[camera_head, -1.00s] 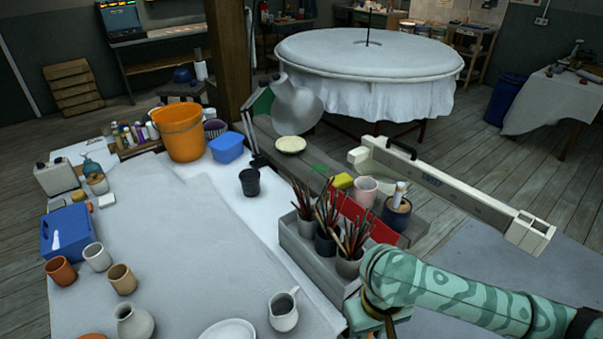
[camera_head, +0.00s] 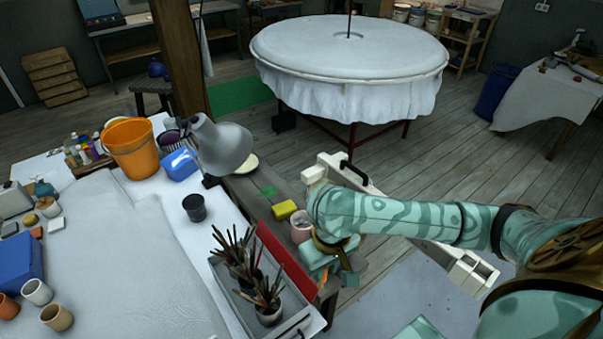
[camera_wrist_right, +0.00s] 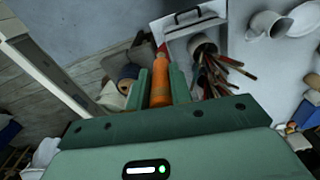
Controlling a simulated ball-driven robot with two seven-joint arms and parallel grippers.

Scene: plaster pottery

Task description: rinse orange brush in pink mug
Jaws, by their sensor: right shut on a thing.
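My right gripper (camera_head: 322,262) is over the grey bench right of the white table. It is shut on the orange brush, whose orange handle (camera_wrist_right: 160,86) shows between the two fingers in the right wrist view. The brush's bristle end cannot be made out. The pink mug (camera_head: 300,222) stands on the bench just beyond and left of the gripper, partly hidden by my arm. I cannot tell whether the brush touches the mug. My left gripper is not in view.
A grey box holds pots of brushes (camera_head: 268,307), with a red panel (camera_head: 282,262) beside it. A yellow sponge (camera_head: 284,209) lies near the mug. A grey lamp (camera_head: 222,145), black cup (camera_head: 194,207) and orange bucket (camera_head: 132,150) stand farther left.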

